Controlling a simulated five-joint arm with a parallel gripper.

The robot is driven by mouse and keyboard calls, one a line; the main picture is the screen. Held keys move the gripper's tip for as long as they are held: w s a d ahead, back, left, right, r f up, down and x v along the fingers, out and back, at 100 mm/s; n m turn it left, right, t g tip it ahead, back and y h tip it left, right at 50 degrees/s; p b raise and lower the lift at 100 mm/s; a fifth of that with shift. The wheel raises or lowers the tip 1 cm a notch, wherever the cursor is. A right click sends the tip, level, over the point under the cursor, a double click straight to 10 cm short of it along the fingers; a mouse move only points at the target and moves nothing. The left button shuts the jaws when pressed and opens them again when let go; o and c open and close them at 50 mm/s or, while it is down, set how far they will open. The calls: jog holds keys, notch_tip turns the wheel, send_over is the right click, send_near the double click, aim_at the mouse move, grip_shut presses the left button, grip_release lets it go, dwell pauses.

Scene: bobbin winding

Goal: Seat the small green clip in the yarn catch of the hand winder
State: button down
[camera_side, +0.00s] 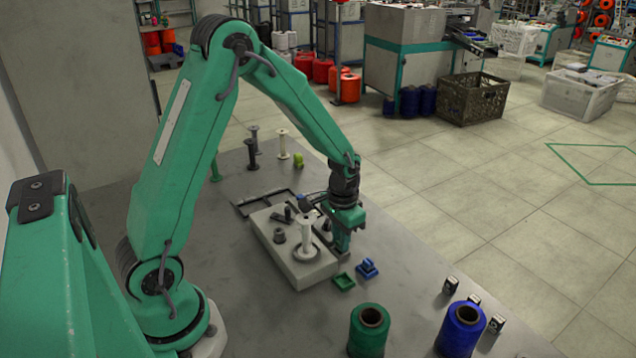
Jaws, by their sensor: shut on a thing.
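The hand winder is a pale grey block (298,268) on the table, with a white bobbin (306,238) upright on it and dark fittings on top. My gripper (342,251) points down at the winder's right edge, to the right of the white bobbin. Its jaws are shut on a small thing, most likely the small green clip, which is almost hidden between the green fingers. The yarn catch cannot be made out clearly; my gripper covers that side of the winder. A small square green holder (343,282) lies just in front and looks empty.
A blue holder (367,268) with a blue piece stands right of the green one. Green (369,330) and blue (461,328) yarn spools stand at the front. Empty bobbins (283,144) and a lime green piece (298,160) are at the back.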

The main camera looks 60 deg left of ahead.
jog(key=shift+s+f, duration=0.1)
jog(key=shift+f, duration=0.05)
jog(key=c, duration=1.2)
grip_release()
jog(key=shift+c, duration=0.2)
jog(key=shift+r, duration=3.55)
jog(key=shift+r, duration=0.15)
